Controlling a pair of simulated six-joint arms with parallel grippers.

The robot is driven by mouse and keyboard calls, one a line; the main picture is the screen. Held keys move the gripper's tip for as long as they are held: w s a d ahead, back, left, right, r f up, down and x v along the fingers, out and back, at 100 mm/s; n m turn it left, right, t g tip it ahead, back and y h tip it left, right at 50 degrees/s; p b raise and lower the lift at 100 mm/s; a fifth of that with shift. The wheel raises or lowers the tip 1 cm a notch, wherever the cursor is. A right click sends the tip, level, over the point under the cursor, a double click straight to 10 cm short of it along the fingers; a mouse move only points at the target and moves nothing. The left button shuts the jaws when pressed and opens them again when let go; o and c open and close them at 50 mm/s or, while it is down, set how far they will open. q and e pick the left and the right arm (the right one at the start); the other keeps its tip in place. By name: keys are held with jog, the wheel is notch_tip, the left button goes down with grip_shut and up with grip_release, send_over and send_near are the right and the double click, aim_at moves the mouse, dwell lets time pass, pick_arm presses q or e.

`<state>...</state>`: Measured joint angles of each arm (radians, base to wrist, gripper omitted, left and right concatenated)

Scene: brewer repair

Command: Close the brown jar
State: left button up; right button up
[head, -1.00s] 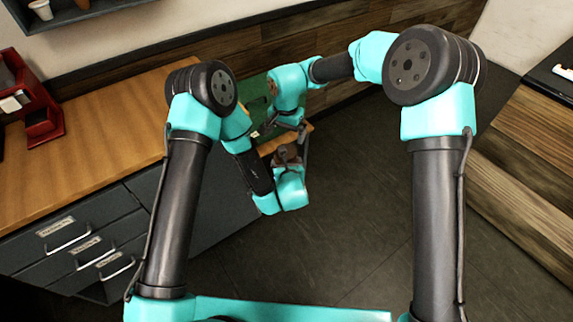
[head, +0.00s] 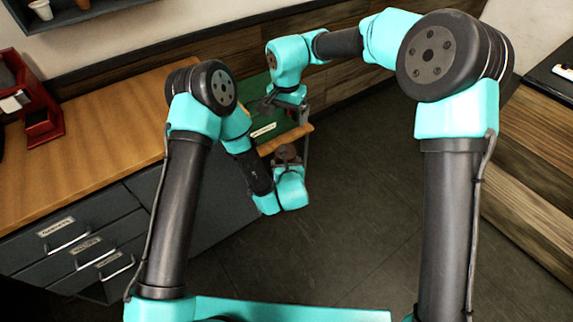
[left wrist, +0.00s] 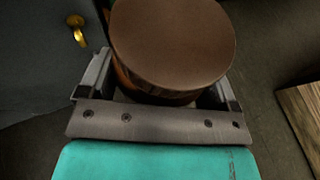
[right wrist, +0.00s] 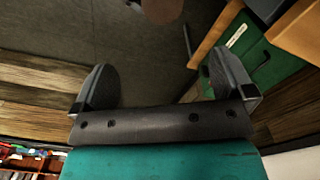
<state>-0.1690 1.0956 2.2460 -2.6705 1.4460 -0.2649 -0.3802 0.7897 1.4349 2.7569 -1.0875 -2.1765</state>
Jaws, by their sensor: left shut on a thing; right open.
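The brown jar (left wrist: 180,96) stands between the fingers of my left gripper (left wrist: 160,85), which is shut on its sides. Its broad round brown lid (left wrist: 172,40) covers the top in the left wrist view; I cannot tell how tight it sits. The lid also shows small in the head view (head: 287,152) and at the top edge of the right wrist view (right wrist: 162,9). My right gripper (right wrist: 165,80) is open and empty, apart from the jar. In the head view the right gripper (head: 284,102) is above and behind the jar.
A green panel (right wrist: 256,62) with a white label and a wooden edge (right wrist: 215,35) lies close to my right gripper. The wooden counter (head: 90,130) with grey drawers (head: 75,242) is at left. Dark floor (head: 400,200) is open to the right of the jar.

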jog(key=s+d+f+t+h, duration=0.2)
jog(key=s+d+f+t, duration=0.1)
jog(key=d+f, duration=0.9)
jog(key=s+d+f+t+h, duration=0.2)
jog(key=d+f, duration=0.8)
jog(key=d, duration=0.3)
jog(key=s+d+f+n+g+y, duration=0.1)
jog(key=s+f+y, duration=0.3)
jog(key=s, duration=0.6)
jog(key=s+d+f+n+g+y, duration=0.1)
jog(key=s+f+g+y, duration=0.2)
jog(key=s+f, duration=0.3)
jog(key=s+y, duration=0.1)
jog(key=s, duration=0.3)
jog(key=shift+s+f+n, duration=0.2)
jog(key=shift+s+n, duration=0.1)
jog(key=shift+s, duration=0.1)
pick_arm(q)
jog(key=shift+r, duration=0.1)
